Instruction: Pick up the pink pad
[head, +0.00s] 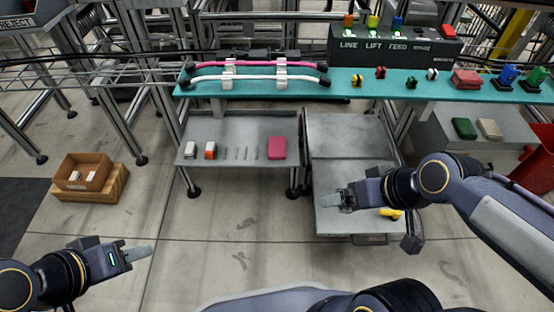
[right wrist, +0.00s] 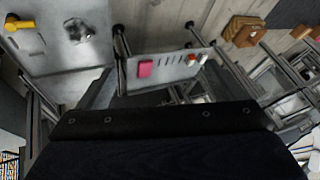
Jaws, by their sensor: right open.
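The pink pad (head: 277,148) lies flat on a grey lower shelf (head: 232,176), at the right end of a row of small parts. It also shows in the right wrist view (right wrist: 146,67), with the shelf around it. My right gripper (head: 329,200) is open, over the grey cart to the right of and nearer than the pad, clear of it. Its fingertips cannot be made out in the right wrist view. My left gripper (head: 140,253) is at the lower left over the floor, far from the pad; its finger gap cannot be made out.
On the shelf stand a white block (head: 190,149), an orange and white block (head: 210,150) and several thin pins. A teal shelf (head: 345,85) with cables and parts overhangs behind. A yellow-handled tool (head: 391,213) lies on the cart (head: 345,222). A cardboard box (head: 83,171) stands left.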

